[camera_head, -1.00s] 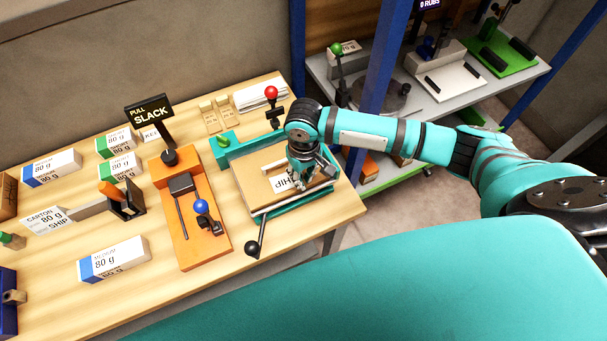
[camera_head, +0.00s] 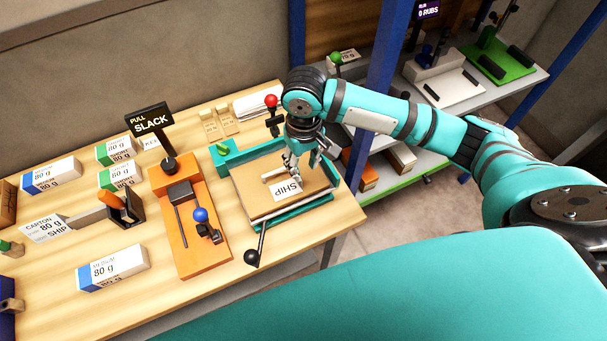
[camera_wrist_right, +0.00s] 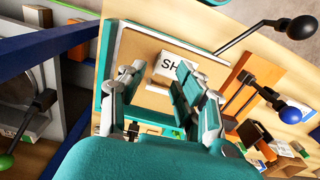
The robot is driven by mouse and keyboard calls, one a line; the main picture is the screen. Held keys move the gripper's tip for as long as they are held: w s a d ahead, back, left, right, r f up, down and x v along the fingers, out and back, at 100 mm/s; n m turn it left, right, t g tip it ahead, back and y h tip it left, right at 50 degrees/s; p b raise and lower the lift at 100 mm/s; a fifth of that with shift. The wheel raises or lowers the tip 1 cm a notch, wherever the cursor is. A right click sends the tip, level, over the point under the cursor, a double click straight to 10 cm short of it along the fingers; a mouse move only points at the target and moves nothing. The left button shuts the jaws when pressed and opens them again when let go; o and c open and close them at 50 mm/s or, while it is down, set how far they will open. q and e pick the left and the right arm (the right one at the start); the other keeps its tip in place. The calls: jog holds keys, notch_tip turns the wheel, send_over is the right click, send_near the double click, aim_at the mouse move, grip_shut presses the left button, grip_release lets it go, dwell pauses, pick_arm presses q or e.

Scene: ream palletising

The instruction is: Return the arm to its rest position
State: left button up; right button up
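My right arm (camera_head: 375,112) reaches in from the right in the head view. Its gripper (camera_head: 303,160) hangs over the teal-framed fixture (camera_head: 310,212), above the back right part of a brown carton face with a white SHIP label (camera_head: 288,189). The fingers are spread with nothing between them. In the right wrist view the open gripper (camera_wrist_right: 157,75) frames part of the carton face, and its right finger covers part of the label (camera_wrist_right: 174,66). My left gripper is not in view.
A red-knobbed lever (camera_head: 271,101) stands close behind the gripper. A blue post (camera_head: 381,50) and a shelf rack are to the right. An orange strapping device (camera_head: 188,238) with a PULL SLACK sign (camera_head: 150,119) and several reams lie on the table to the left.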

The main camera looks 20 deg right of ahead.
jog(key=s+a+f+n+t+y, duration=0.2)
jog(key=s+a+n+y, duration=0.1)
jog(key=s+a, duration=0.45)
jog(key=s+d+f+m+t+h, duration=0.2)
jog(key=s+d+f, duration=0.1)
jog(key=s+d, duration=0.7)
notch_tip(320, 180, down, 34)
jog(key=s+g+b, duration=0.1)
jog(key=g+b, duration=0.1)
jog(key=b, duration=0.6)
jog(key=s+d+f+b, duration=0.1)
jog(key=s+f+b, duration=0.2)
jog(key=s+f, duration=0.5)
jog(key=s+d+f+g+h+b, duration=0.1)
jog(key=s+d+f+b, duration=0.1)
jog(key=s+f, duration=0.7)
notch_tip(320, 180, down, 6)
jog(key=shift+d+r+b, duration=0.1)
jog(key=shift+d+b, duration=0.2)
jog(key=shift+b, duration=0.45)
jog(key=shift+s, duration=0.1)
